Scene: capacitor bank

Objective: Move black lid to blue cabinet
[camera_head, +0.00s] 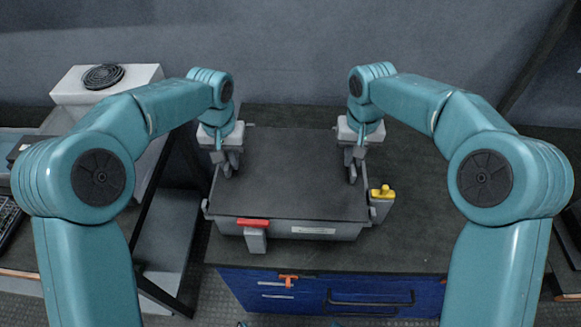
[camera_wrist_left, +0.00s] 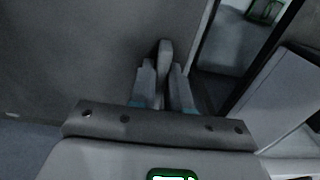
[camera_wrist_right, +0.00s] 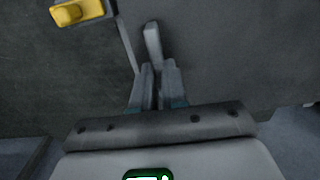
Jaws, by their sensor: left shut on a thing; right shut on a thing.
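The black lid (camera_head: 290,185) is a wide dark flat panel lying over a grey box (camera_head: 345,232) on the dark top of the blue cabinet (camera_head: 232,284). I cannot tell whether it touches the box rim all round. My left gripper (camera_head: 230,166) is shut on a grey upright handle at the lid's left side; the handle (camera_wrist_left: 165,55) shows between its fingers in the left wrist view. My right gripper (camera_head: 352,164) is shut on the matching handle at the right side, seen in the right wrist view (camera_wrist_right: 152,42).
A red-topped latch (camera_head: 253,224) is on the box front and a yellow-topped one (camera_head: 381,192) at its right side. An orange piece (camera_head: 288,280) is on the cabinet front. The cabinet top right of the box is clear.

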